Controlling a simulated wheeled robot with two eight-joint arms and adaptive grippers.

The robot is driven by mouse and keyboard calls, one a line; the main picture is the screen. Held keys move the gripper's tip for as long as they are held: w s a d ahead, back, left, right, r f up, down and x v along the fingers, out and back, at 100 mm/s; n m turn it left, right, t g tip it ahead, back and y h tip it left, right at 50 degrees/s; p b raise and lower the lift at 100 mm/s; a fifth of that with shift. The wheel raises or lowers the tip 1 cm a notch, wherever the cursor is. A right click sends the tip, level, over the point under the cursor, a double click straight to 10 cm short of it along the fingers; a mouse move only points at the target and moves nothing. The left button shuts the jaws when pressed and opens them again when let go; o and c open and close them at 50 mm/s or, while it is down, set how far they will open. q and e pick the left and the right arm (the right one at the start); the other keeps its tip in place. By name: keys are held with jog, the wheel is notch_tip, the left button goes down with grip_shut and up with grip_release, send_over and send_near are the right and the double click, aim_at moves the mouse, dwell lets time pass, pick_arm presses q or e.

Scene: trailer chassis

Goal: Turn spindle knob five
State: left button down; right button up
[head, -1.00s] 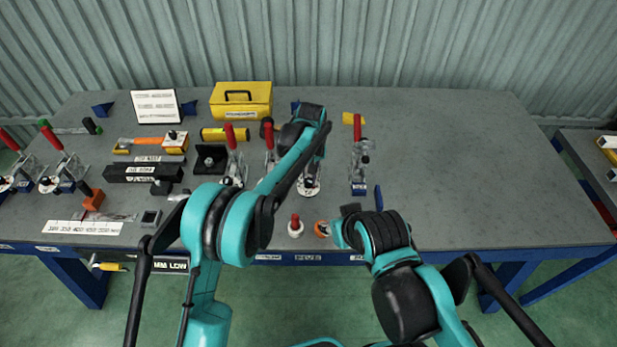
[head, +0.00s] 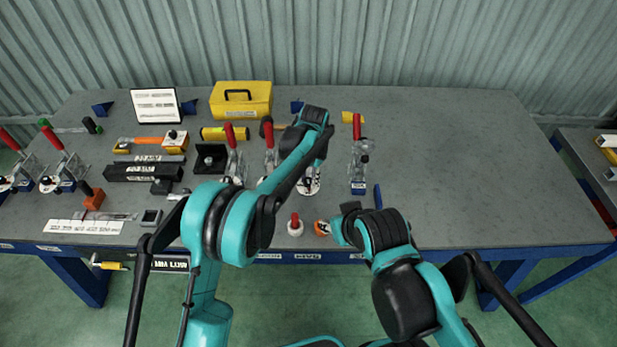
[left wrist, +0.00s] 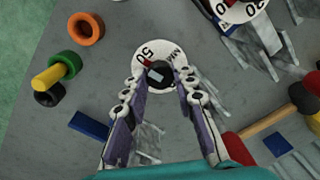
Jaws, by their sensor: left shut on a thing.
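In the head view the same white dial (head: 309,187) shows only partly beneath my left arm, and the knob is largely hidden there. My right arm comes in at the lower right of the head view, close to an orange ring (head: 322,228); its fingers cannot be made out.
A second white dial (left wrist: 236,8) is at the top right of the left wrist view. Red-handled clamps (head: 358,165) stand on either side of my left arm. A red-topped white piece (head: 295,225) is near the front edge. The table's right side is clear.

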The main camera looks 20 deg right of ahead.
pick_arm(q)
jog(key=shift+m, duration=1)
jog(key=c, duration=1.2)
grip_release()
notch_tip(320, 180, up, 12)
jog(key=shift+s+d, duration=0.25)
jog(key=shift+s, duration=0.2)
